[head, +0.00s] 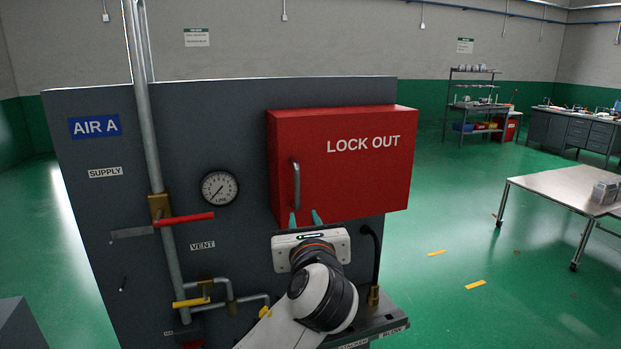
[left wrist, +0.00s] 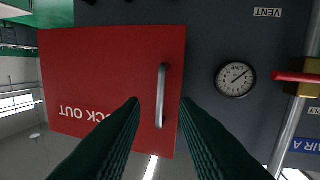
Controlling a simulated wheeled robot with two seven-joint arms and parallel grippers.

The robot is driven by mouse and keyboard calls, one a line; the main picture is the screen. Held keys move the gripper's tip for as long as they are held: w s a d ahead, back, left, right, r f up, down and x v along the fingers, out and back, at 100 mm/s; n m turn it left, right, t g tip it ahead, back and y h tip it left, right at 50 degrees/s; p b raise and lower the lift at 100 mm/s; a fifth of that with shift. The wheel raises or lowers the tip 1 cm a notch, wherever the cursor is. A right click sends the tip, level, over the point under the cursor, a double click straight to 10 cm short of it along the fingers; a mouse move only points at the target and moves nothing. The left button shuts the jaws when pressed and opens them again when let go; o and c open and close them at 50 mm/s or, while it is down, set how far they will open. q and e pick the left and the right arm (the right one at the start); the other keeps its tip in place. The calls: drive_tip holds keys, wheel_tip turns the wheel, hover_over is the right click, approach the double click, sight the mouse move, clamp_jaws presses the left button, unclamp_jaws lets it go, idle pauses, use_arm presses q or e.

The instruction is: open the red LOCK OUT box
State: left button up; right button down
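The red LOCK OUT box (head: 350,175) is on the grey panel and its door looks shut. Its upright metal handle (head: 296,185) is near the left side of the door. My left gripper (head: 304,219) is open in front of the lower part of the box, its fingertips near the handle's lower end. In the left wrist view, which is upside down, the red door (left wrist: 90,75) fills the left and middle. The handle (left wrist: 161,95) lies between the two open dark fingers (left wrist: 160,105). I see no clear contact. My right gripper is out of view.
The grey panel (head: 110,215) carries a gauge (head: 220,188), a vertical pipe (head: 150,130), a red lever (head: 185,219) and a yellow lever (head: 190,302) left of the box. A black hose (head: 376,262) rises right of my gripper. A metal table (head: 565,187) stands farther right.

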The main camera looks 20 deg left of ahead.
sight(298, 188)
use_arm(q)
drive_tip(key=shift+m, duration=0.3)
drive_tip(key=p+x, duration=0.1)
drive_tip(key=x, duration=0.2)
drive_tip(key=r+p+x, duration=0.1)
drive_tip(key=x, duration=0.2)
drive_tip(key=r+p+x, duration=0.1)
drive_tip(key=x, duration=0.3)
drive_tip(key=shift+a+r+p, duration=0.15)
drive_tip(key=shift+r+p, duration=0.05)
drive_tip(key=shift+p, duration=0.15)
drive_tip(key=shift+w+a+f, duration=0.15)
drive_tip(key=shift+w+a, duration=0.1)
drive_tip(key=shift+w, duration=0.4)
drive_tip(key=shift+c, duration=0.6)
clamp_jaws()
